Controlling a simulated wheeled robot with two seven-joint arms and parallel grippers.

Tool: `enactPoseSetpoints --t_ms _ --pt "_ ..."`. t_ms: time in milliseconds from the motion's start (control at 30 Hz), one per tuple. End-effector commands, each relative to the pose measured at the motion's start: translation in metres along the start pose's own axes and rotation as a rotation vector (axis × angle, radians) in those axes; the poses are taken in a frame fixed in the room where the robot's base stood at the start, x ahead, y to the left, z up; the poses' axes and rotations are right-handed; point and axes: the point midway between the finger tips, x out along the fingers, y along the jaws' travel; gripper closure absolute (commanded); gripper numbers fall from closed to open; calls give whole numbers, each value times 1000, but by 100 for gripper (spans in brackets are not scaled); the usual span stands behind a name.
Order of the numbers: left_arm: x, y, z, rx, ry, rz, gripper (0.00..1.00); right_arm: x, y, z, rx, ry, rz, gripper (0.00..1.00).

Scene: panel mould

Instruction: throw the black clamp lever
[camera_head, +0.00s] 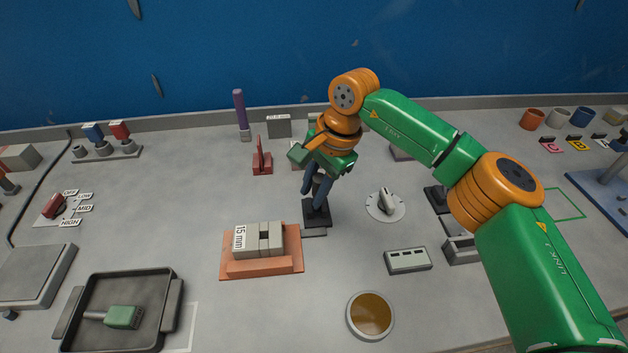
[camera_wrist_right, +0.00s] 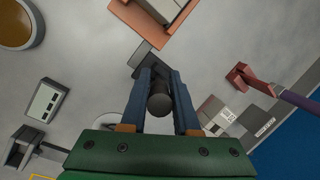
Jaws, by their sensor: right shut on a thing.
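The black clamp lever stands on a dark base (camera_head: 316,213) near the middle of the table, behind and right of the orange block. My right gripper (camera_head: 318,190) points down over that base and is shut on the lever. In the right wrist view the lever's dark round end (camera_wrist_right: 159,103) shows between the two blue fingers. In the head view the gripper hides most of the lever, so I cannot tell its exact angle. My left gripper is not in view.
An orange block marked 15 mm (camera_head: 262,262) stands close in front on the left. A red clamp (camera_head: 262,164) stands behind it. A white dial (camera_head: 386,204) lies to the right, and a cup (camera_head: 370,315) stands near the front. A black tray (camera_head: 120,345) is at front left.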

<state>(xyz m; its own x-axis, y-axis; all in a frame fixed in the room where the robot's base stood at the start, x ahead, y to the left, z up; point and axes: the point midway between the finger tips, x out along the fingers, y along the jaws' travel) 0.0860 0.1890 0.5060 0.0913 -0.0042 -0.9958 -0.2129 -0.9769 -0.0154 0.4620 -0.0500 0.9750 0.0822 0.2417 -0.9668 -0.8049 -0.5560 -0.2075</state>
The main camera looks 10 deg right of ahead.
Motion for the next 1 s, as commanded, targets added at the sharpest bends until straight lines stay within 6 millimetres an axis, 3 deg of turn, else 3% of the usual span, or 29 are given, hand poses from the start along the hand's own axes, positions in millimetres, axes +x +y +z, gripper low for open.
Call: enactPoseSetpoints --t_ms 133,167,267,600,900,1000 --pt "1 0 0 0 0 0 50 0 0 -1 0 3 -3 100" --pt "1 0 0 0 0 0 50 0 0 -1 0 3 -3 68" --pt "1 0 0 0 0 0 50 0 0 -1 0 2 -2 41" --pt "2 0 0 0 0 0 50 -4 0 -1 1 2 -2 40" --pt "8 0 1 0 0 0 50 -62 -1 -1 1 3 -5 40" --pt "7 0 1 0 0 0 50 -70 0 0 0 1 -2 40"
